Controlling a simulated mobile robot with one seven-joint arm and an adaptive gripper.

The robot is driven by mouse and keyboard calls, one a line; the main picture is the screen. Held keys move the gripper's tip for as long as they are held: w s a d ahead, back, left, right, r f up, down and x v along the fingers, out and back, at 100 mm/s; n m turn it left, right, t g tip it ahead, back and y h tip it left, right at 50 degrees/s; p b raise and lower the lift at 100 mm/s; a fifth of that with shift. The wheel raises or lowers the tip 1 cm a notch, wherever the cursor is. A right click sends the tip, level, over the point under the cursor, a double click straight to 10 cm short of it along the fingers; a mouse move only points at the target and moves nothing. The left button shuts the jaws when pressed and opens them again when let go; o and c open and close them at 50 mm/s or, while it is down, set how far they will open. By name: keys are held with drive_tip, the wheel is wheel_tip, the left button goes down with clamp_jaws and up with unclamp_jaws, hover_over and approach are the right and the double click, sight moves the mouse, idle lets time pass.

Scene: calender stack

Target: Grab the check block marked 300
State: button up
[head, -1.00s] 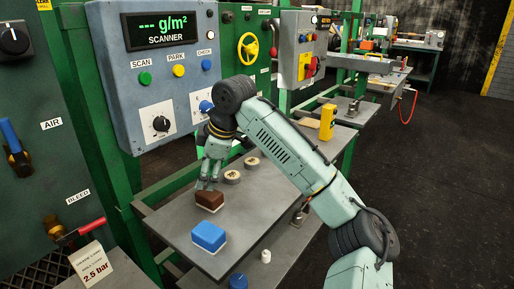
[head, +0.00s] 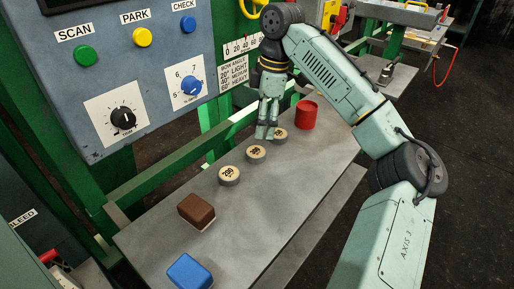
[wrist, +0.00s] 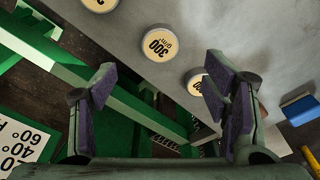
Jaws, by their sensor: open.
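The check block marked 300 (wrist: 160,43) is a pale round disc with a grey side, lying on the grey bench. It shows in the wrist view beyond and between my fingertips, and is the middle of three discs in the head view (head: 256,154). My gripper (head: 266,132) hangs above the row, close to the 300 disc and the far disc (head: 280,135). In the wrist view my gripper (wrist: 158,85) has its fingers wide apart with nothing between the pads. The near disc (head: 229,175) appears marked 200.
A red cylinder (head: 306,115) stands just beyond the far disc. A brown block (head: 196,211) and a blue block (head: 190,272) lie at the near end. A green rail (head: 190,164) and the scanner panel (head: 110,70) border the bench's left side.

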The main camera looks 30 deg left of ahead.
sight(256, 151)
drive_tip(key=f, duration=0.3)
drive_tip(key=shift+s+a+f, duration=0.15)
drive_tip(key=shift+s+f, duration=0.15)
drive_tip(key=shift+s+a+f+p, duration=0.15)
drive_tip(key=shift+f+p, duration=0.15)
drive_tip(key=shift+f, duration=0.6)
drive_tip(key=shift+a+f+p, duration=0.15)
drive_tip(key=shift+f+p, duration=0.2)
drive_tip(key=shift+f, duration=0.55)
drive_tip(key=shift+s+a+f+p, duration=0.15)
drive_tip(key=shift+f+p, duration=0.15)
drive_tip(key=shift+f, duration=0.6)
drive_tip(key=shift+c, duration=0.3)
drive_tip(key=c, duration=1.2)
drive_tip(key=shift+w+r, duration=0.1)
drive_tip(key=shift+c, duration=0.2)
